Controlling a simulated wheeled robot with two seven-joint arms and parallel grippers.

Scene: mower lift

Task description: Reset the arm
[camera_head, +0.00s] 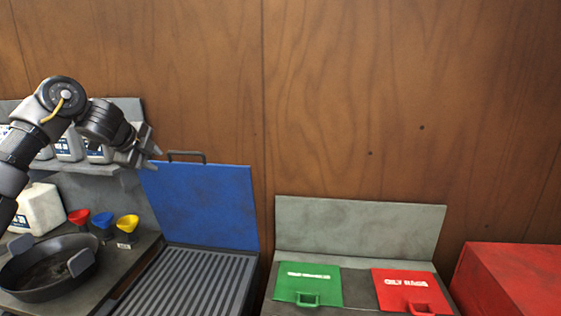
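My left arm comes in from the left in the head view. My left gripper (147,150) is at its end, raised in front of the wooden wall and near the top left corner of the blue panel (205,203). Its fingers look small and dark, and I see nothing held between them. I cannot make out whether they are apart or together. My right gripper is not in the head view.
A black pan (40,285), three coloured funnels (103,220) and white jugs (40,208) stand at left. A ribbed grate (185,283) lies before the blue panel. Green (308,283) and red (408,287) lids lie right of centre. A red box (515,280) stands far right.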

